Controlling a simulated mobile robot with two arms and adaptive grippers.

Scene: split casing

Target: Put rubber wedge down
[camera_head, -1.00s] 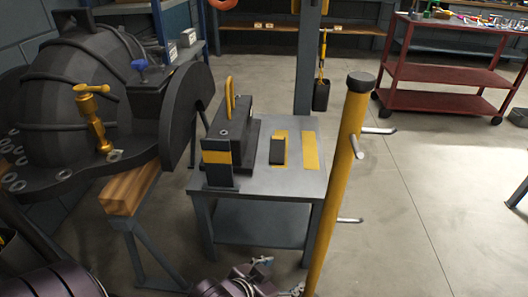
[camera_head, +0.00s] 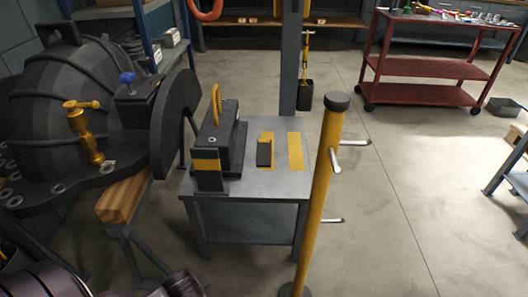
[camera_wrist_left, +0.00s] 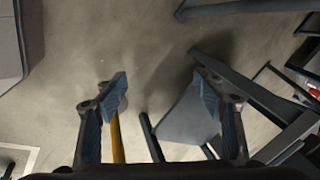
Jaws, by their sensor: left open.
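A small black block, which looks like the rubber wedge (camera_head: 264,153), lies on the left one of two yellow patches on the grey steel table (camera_head: 240,185) in the head view. No gripper touches it. My left gripper is open in the left wrist view (camera_wrist_left: 162,100), with nothing between its fingers but floor and frame parts beyond. In the head view only a dark purple piece of my left arm shows at the bottom edge, below and in front of the table. My right gripper is not in view.
A black clamp-like block with a yellow handle (camera_head: 216,145) stands on the table's left. A yellow post (camera_head: 318,205) stands at its front right corner. The big dark casing (camera_head: 80,110) is at left, above a wooden block (camera_head: 124,197). A red cart (camera_head: 430,67) stands behind open floor.

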